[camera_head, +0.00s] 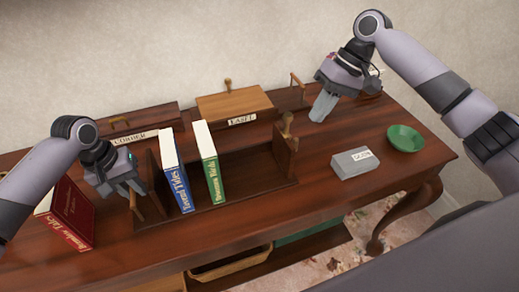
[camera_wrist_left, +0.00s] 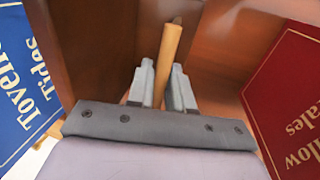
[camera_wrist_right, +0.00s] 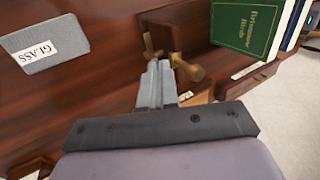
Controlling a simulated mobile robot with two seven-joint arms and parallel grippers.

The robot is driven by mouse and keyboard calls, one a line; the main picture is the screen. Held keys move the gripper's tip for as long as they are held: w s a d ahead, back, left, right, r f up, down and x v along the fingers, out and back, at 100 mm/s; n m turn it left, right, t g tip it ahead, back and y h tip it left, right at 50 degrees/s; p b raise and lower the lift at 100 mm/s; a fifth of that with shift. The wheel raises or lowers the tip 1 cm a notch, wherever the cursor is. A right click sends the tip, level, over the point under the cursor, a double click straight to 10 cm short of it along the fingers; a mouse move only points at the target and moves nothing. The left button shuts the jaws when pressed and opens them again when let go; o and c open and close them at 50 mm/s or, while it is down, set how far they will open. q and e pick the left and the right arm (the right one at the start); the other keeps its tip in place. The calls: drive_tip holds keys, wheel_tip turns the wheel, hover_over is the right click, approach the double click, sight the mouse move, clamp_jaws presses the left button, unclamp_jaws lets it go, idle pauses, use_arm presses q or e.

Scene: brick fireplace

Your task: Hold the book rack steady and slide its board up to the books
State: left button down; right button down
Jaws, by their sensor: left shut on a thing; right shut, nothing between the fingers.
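The book rack (camera_head: 255,189) is a dark wooden trough on the table. A blue book (camera_head: 175,170) and a green book (camera_head: 208,162) stand in its left part, slightly apart at the top. The rack's board (camera_head: 285,158), with a wooden knob (camera_head: 288,122), stands upright at the right end, with an empty stretch between it and the green book. My left gripper (camera_head: 135,190) is shut on the light wooden handle (camera_wrist_left: 170,50) at the rack's left end. My right gripper (camera_head: 322,108) is shut and empty in the air, right of the board, with the knob (camera_wrist_right: 187,68) beyond its fingertips.
A red book (camera_head: 68,214) is outside the rack at left. A grey box labelled GLASS (camera_head: 355,162) and a green bowl (camera_head: 405,138) sit at right. The table between board and grey box is clear.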

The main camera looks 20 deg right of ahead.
drive_tip(key=x, duration=0.8)
drive_tip(key=shift+f, duration=0.1)
drive_tip(key=shift+a, duration=0.1)
idle(1.8)
drive_tip(key=shift+s+a, duration=0.1)
drive_tip(key=shift+a, duration=2.15)
drive_tip(key=shift+a, duration=2)
drive_tip(key=shift+a, duration=1.95)
